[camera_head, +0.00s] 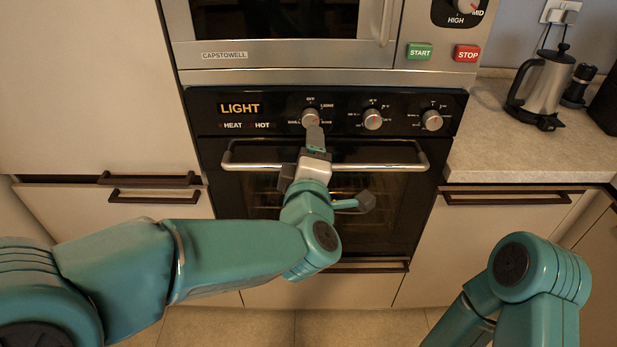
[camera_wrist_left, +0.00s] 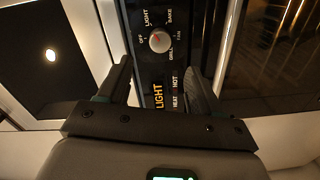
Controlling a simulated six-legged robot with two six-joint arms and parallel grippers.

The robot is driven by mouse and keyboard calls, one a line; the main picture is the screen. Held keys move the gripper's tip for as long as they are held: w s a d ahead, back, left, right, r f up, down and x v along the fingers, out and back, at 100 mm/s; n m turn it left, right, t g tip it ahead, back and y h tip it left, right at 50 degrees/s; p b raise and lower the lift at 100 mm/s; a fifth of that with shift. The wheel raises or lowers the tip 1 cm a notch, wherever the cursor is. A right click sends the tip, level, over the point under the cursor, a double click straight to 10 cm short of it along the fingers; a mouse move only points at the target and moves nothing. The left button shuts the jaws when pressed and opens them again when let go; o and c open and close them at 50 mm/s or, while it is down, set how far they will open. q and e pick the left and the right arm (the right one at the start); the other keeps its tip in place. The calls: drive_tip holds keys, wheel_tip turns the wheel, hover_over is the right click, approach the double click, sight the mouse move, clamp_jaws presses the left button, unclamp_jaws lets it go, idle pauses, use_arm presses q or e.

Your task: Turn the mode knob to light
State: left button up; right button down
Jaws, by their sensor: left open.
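The mode knob (camera_head: 311,117) is the leftmost of three round silver knobs on the black oven panel. In the left wrist view the knob (camera_wrist_left: 160,41) shows a small red mark, with OFF, LIGHT, BAKE, FAN and GRILL printed around it. The exact label the mark points at is hard to tell. The display (camera_head: 240,108) reads LIGHT in amber. My left gripper (camera_head: 314,136) is open in front of the knob. In its wrist view the open fingers (camera_wrist_left: 160,70) stand on either side below the knob, with nothing between them. My right gripper is out of view.
The oven door handle (camera_head: 325,166) runs across just below the panel, behind my left wrist. Two more knobs (camera_head: 372,119) (camera_head: 431,120) stand to the right. A microwave (camera_head: 290,52) is above. A kettle (camera_head: 541,85) stands on the right counter (camera_head: 500,155).

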use_arm(q)
drive_tip(key=s, duration=0.7)
drive_tip(key=shift+w, duration=0.1)
drive_tip(key=w+a+f+g+y+p, duration=0.2)
drive_tip(key=w+a+f, duration=0.1)
drive_tip(key=a+f, duration=0.4)
drive_tip(key=w+a+f+g+y+p, duration=0.2)
drive_tip(key=a+f, duration=0.5)
drive_tip(key=s+a+f+m+g+h+p, duration=0.1)
drive_tip(key=s+a+f+g, duration=0.1)
drive_tip(key=f, duration=0.4)
drive_tip(key=s+a+f+m+g+p, duration=0.1)
drive_tip(key=s+a+f+g, duration=0.15)
drive_tip(key=f, duration=0.35)
drive_tip(key=s+f+m+g+h+p, duration=0.1)
drive_tip(key=s+f+m+g+h, duration=0.2)
drive_tip(key=s+f, duration=0.65)
drive_tip(key=s+d+f+m+g+h, duration=0.1)
drive_tip(key=s+d+f+m+g, duration=0.1)
drive_tip(key=s, duration=0.4)
drive_tip(key=s+d+f+m+g+h, duration=0.2)
drive_tip(key=s+d+m+g, duration=0.1)
drive_tip(key=s+d+m, duration=0.1)
drive_tip(key=s+m, duration=0.1)
drive_tip(key=s, duration=0.1)
drive_tip(key=shift+s+d+m+g+h, duration=0.3)
drive_tip(key=shift+s+d+g, duration=0.05)
drive_tip(key=shift+s, duration=0.05)
